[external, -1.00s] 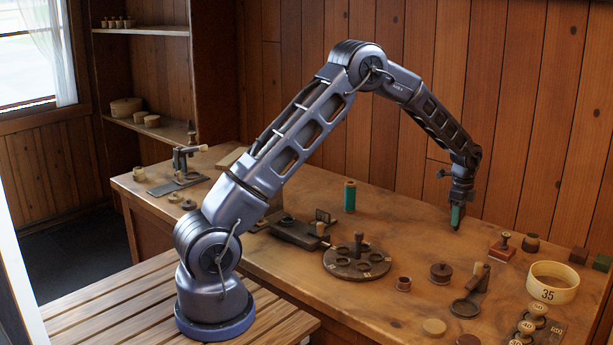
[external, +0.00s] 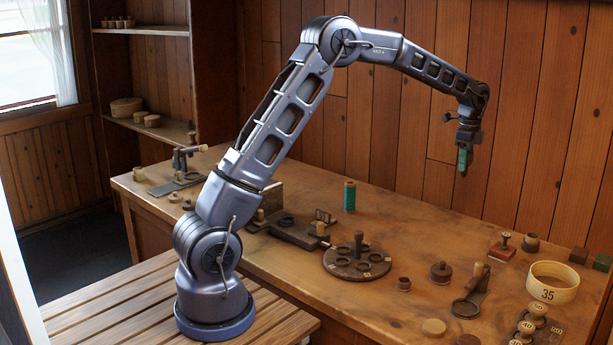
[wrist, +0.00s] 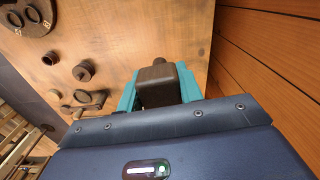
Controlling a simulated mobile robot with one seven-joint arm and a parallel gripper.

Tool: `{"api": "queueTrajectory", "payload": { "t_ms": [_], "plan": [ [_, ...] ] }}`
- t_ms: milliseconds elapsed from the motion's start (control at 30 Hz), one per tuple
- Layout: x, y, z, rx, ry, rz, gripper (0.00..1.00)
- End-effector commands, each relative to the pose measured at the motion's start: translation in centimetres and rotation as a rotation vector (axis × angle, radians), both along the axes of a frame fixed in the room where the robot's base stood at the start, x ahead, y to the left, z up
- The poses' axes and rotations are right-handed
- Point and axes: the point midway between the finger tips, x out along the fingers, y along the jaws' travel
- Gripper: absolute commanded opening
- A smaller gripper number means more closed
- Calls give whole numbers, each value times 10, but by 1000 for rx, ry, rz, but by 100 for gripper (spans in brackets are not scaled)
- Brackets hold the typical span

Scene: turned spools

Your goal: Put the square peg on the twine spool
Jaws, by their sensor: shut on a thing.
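My gripper (external: 463,163) is high above the back right of the bench, its teal fingers pointing down. In the wrist view the fingers (wrist: 158,98) are shut on a dark brown square-edged block, the square peg (wrist: 158,84). Only a dark tip of it shows below the fingers in the external view. An upright spool wrapped in green (external: 349,197), with a tan top, stands at the back middle of the bench, well left of my gripper. It may be the twine spool; I cannot tell for certain. The peg and this spool are far apart.
A round dark holder (external: 340,268) with holes and a centre knob lies mid-bench. A small brown spool (external: 404,284), a knobbed round piece (external: 441,272) and a ring bracket (external: 464,307) stand to its right. A pale ring marked 35 (external: 566,293) is at far right.

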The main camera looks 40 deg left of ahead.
Motion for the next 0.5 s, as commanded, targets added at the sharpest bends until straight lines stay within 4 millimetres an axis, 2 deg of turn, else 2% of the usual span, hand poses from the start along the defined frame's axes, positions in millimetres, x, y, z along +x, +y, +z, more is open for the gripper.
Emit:
{"api": "queueTrajectory", "payload": {
  "t_ms": [167, 267, 367, 500],
  "plan": [
    [0, 2, 2, 0, 0, 3, 14],
    [4, 13, 3, 1, 0, 22, 14],
    [10, 39, 5, 1, 0, 65, 14],
    [22, 94, 10, 1, 0, 160, 14]
  ]
}}
